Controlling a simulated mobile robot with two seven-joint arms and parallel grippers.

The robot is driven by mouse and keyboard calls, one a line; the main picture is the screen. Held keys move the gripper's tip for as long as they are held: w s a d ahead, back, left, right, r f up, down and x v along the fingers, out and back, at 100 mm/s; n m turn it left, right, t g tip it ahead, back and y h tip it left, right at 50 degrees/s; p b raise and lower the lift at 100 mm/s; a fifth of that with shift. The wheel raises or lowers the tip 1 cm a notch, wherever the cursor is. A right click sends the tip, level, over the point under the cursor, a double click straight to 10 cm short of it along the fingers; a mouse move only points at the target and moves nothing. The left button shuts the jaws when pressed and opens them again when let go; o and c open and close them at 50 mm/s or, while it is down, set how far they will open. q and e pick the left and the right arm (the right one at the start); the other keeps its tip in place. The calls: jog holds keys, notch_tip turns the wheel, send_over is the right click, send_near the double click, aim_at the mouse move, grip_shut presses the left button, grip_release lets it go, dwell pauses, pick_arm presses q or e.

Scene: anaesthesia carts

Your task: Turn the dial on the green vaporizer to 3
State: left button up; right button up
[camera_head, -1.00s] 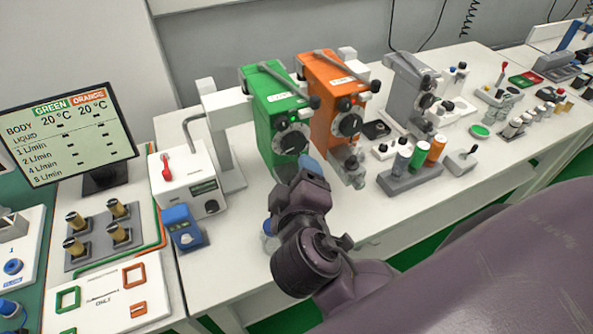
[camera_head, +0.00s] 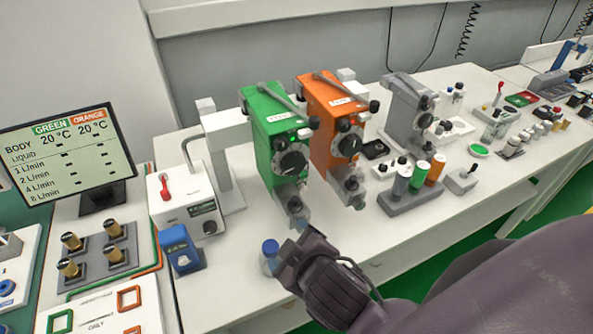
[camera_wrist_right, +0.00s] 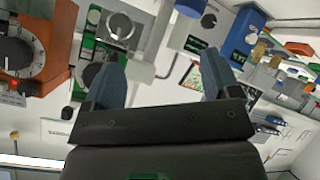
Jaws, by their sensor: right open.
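The green vaporizer (camera_head: 262,130) stands on the white bench, left of the orange one. Its round black dial (camera_head: 292,161) faces the front edge and is unobstructed in the head view; its numbers are too small to read. My left gripper is out of view.
The orange vaporizer (camera_head: 328,110) stands close on the right. A blue-capped bottle (camera_head: 270,258) is beside my right gripper. A white box with a red lever (camera_head: 185,200) and a blue device (camera_head: 180,250) are left. The bench front (camera_head: 385,235) is mostly clear.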

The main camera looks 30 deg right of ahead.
aim_at(295, 168)
jog(key=s+a+r+m+y, duration=0.2)
jog(key=a+m+y, duration=0.2)
jog(key=a+y, duration=0.4)
jog(key=d+r+m+t+y, duration=0.1)
jog(key=d+r+m+t, duration=0.25)
jog(key=m, duration=0.55)
jog(key=d+r+m+t+y, duration=0.1)
jog(key=d+r+m+t, duration=0.1)
jog(key=r+m+t, duration=0.45)
jog(key=w+d+f+m+g+h, duration=0.25)
jog(key=d+m+h, duration=0.25)
jog(key=m, duration=0.7)
jog(key=w+d+f+m+g+h, duration=0.15)
jog(key=d+f+m+h, duration=0.3)
jog(key=m, duration=0.75)
jog(key=shift+n+h, duration=0.25)
jog(key=shift+h, duration=0.2)
jog(key=w, duration=0.6)
jog(key=w+r+p, duration=0.1)
jog(key=w, duration=0.1)
jog(key=shift+w+d, duration=0.1)
jog(key=shift+w, duration=0.3)
jog(key=shift+w+f, duration=0.1)
jog(key=shift+w, duration=0.55)
